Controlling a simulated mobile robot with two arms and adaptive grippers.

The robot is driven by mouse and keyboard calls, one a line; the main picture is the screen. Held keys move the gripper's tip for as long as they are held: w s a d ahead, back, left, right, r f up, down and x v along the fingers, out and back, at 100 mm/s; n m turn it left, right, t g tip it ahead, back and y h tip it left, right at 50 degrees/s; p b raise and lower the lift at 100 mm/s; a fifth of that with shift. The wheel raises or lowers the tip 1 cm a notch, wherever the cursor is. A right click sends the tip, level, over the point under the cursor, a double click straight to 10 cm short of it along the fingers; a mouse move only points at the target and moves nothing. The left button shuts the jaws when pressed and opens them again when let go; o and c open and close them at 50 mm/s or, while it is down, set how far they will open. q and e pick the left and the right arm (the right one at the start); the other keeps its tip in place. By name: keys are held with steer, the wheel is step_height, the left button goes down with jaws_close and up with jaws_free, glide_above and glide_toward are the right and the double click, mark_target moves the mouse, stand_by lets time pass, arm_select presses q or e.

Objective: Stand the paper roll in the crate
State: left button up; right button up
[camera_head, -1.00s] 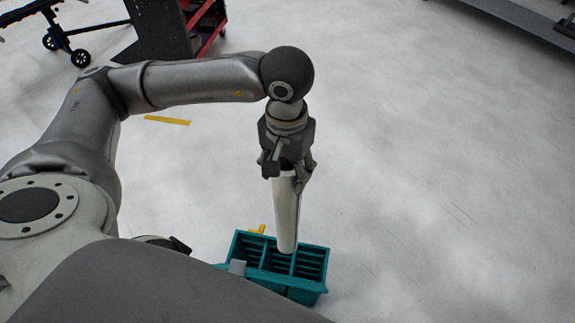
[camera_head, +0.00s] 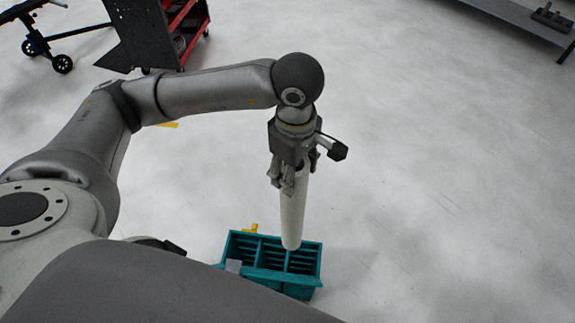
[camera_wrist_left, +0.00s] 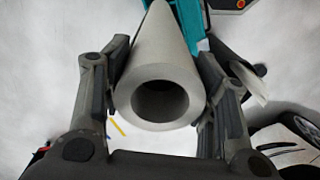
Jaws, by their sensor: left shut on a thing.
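The white paper roll (camera_head: 292,215) hangs nearly upright under my left gripper (camera_head: 292,178), which is shut on its upper part. In the left wrist view the roll's hollow end (camera_wrist_left: 160,98) faces the camera, between the two fingers of my left gripper (camera_wrist_left: 160,85). The teal crate (camera_head: 308,283) stands on the floor below, with slatted walls and a divider. In the head view the roll's lower end overlaps the crate's far middle part; I cannot tell whether it is above the rim or inside. The crate also shows partly behind the roll in the wrist view (camera_wrist_left: 193,22). My right gripper is not in view.
A grey piece (camera_head: 233,266) is at the crate's left side, and a yellow item (camera_head: 250,229) is behind it. A red and black cart (camera_head: 165,30) stands at the back left, and a grey bench (camera_head: 520,18) at the back right. The floor right of the crate is clear.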

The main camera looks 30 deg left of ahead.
mark_target(309, 166)
arm_select(q)
steer(key=r+n+p, duration=0.1)
steer(key=n, duration=0.1)
steer(key=d+r+n+p, duration=0.1)
steer(key=n, duration=0.2)
steer(key=shift+w+d+r, duration=0.1)
steer(key=shift+w, duration=0.05)
steer(key=n+p, duration=0.1)
steer(key=n, duration=0.1)
steer(key=d+r+n+p, duration=0.1)
steer(key=n, duration=0.1)
steer(key=r+n, duration=0.1)
steer(key=n, duration=0.1)
steer(key=shift+w+d+n+p, duration=0.2)
steer(key=shift+d+n+p, duration=0.1)
steer(key=shift+p, duration=0.1)
step_height(309, 166, down, 51)
steer(key=d+n+b, duration=0.1)
steer(key=n+b, duration=0.5)
steer(key=b, duration=1.6)
steer(key=shift+d+r+b, duration=0.15)
steer(key=shift+r+b, duration=0.05)
steer(key=shift+b, duration=0.15)
steer(key=shift+w, duration=0.1)
